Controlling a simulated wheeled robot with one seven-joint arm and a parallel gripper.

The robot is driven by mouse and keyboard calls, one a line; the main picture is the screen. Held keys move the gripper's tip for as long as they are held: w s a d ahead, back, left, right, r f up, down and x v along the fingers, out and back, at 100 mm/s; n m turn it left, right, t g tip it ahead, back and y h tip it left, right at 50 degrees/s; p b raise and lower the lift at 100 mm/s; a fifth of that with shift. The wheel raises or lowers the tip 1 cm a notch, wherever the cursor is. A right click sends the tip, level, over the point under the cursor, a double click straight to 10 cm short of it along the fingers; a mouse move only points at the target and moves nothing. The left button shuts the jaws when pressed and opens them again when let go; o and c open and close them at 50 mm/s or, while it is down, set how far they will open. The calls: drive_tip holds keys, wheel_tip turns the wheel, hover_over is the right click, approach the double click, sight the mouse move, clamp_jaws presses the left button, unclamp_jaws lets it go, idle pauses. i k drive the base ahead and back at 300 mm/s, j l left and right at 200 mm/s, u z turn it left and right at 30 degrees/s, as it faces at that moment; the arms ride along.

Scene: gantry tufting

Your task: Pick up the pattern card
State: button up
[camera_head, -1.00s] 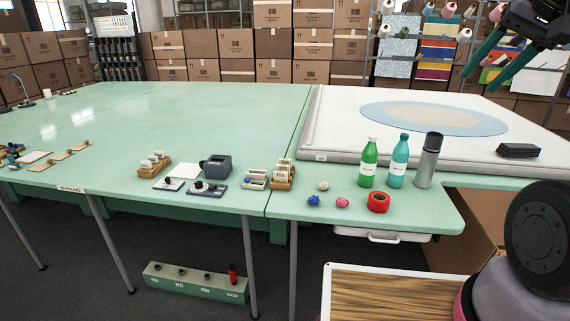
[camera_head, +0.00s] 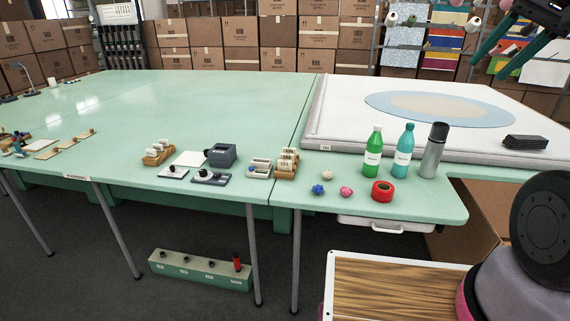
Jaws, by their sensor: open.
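Upright white cards stand in two small wooden holders on the green table: one holder (camera_head: 286,173) near the table seam and one holder (camera_head: 158,158) farther left. A flat white card or sheet (camera_head: 189,158) lies beside a dark grey box. I cannot tell which of these is the pattern card; markings are too small to read. My gripper (camera_head: 488,68) is at the upper right, with two teal fingers spread apart and nothing between them. It is in the air, well away from the cards.
A green bottle (camera_head: 373,152), a teal bottle (camera_head: 403,152) and a grey flask (camera_head: 433,152) stand near the right front edge. A red tape roll (camera_head: 382,191) and small yarn balls lie before them. A white tufting frame (camera_head: 330,128) fills the right side.

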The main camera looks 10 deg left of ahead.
sight(283, 165)
drive_tip(key=i+j, duration=0.1)
drive_tip(key=j, duration=0.25)
drive_tip(key=i+j, duration=0.1)
drive_tip(key=j, duration=0.3)
drive_tip(key=i+j, duration=0.15)
drive_tip(key=j, duration=0.2)
drive_tip(key=i+j, duration=0.1)
drive_tip(key=j, duration=0.3)
drive_tip(key=i+j, duration=0.1)
drive_tip(key=j, duration=0.25)
